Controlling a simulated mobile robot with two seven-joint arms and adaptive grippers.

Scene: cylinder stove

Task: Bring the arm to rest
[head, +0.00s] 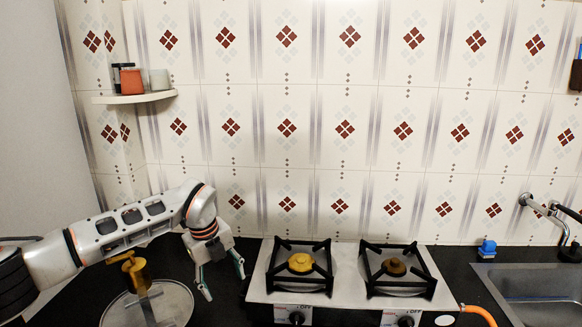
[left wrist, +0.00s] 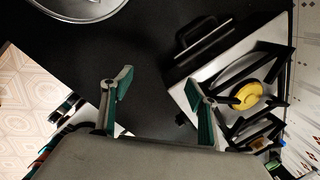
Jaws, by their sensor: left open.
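My left arm comes in from the left in the head view, reaching over a round metal lid or tray. My left gripper (head: 222,281) hangs down between that round piece and the stove. It is open and empty, with its two green-lined fingers apart. In the left wrist view the gripper (left wrist: 160,105) shows open fingers over the dark counter, with nothing between them. My right gripper is not in view.
The two-burner stove (head: 345,258) stands close right of the gripper; its yellow burner (left wrist: 247,96) shows in the left wrist view. A brass cylinder (head: 137,276) stands at the round metal piece (head: 178,306). A sink (head: 535,290) is at right, a shelf (head: 134,98) above.

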